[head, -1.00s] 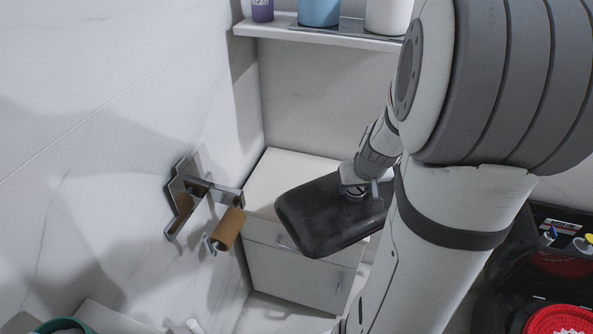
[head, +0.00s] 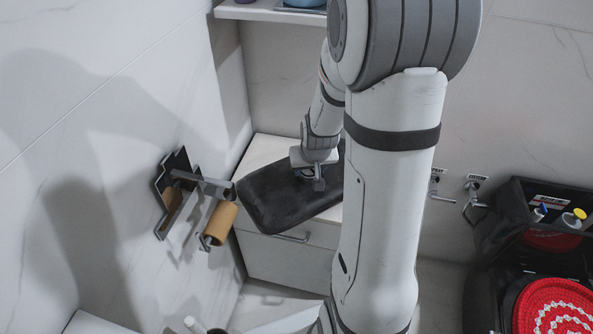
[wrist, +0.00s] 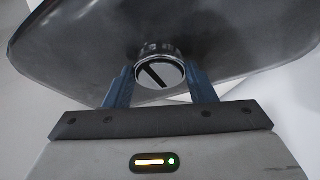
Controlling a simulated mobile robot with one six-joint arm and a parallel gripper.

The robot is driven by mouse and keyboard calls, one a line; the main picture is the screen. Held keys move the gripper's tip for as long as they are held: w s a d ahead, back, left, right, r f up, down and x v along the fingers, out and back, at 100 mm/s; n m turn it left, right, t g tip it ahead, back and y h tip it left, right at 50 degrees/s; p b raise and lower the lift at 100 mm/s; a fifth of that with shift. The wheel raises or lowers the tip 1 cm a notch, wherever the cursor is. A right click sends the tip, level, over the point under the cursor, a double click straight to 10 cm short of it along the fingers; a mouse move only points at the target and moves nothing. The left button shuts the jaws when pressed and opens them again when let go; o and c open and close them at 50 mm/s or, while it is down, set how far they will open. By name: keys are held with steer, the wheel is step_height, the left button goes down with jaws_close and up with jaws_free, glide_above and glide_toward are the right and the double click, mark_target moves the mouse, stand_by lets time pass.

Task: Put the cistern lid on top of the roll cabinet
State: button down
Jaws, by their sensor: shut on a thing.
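The cistern lid (head: 285,200) is a dark, rounded slab, tilted in the head view. My gripper (head: 318,178) is shut on the lid's round metal knob. In the wrist view the lid (wrist: 225,40) fills the top of the picture, and the gripper's blue fingers (wrist: 160,84) stand on both sides of the knob (wrist: 160,70). The roll cabinet (head: 282,262) is a low white cabinet with a drawer handle, in the corner behind the lid. The lid hides much of its top, and I cannot tell whether the two touch.
A wall-mounted paper holder with a brown roll (head: 219,222) sticks out just left of the lid. A shelf (head: 270,13) is above the cabinet. Valves (head: 472,190) are on the back wall. A black caddy (head: 545,215) and a red patterned item (head: 553,305) are at right.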

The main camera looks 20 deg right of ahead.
steer(key=shift+w+a+f+b, duration=0.8)
steer(key=shift+w+a+f, duration=0.35)
steer(key=shift+a+f, duration=0.1)
steer(key=c, duration=0.6)
jaws_free()
steer(key=shift+f, duration=0.1)
steer(key=shift+r, duration=0.3)
steer(key=p+v, duration=0.3)
steer(key=v, duration=0.9)
steer(key=s+a+r+g, duration=0.1)
steer(key=s+a+r, duration=0.1)
steer(key=s, duration=0.3)
steer(key=s+a+r+n, duration=0.1)
steer(key=s+a, duration=0.1)
steer(key=s, duration=0.3)
steer(key=s+a+r+n+g+y, duration=0.1)
steer(key=s+r, duration=0.1)
steer(key=s, duration=0.3)
steer(key=shift+s+a+r+g, duration=0.15)
steer(key=shift+a+r+g, duration=0.15)
steer(key=shift+a, duration=0.1)
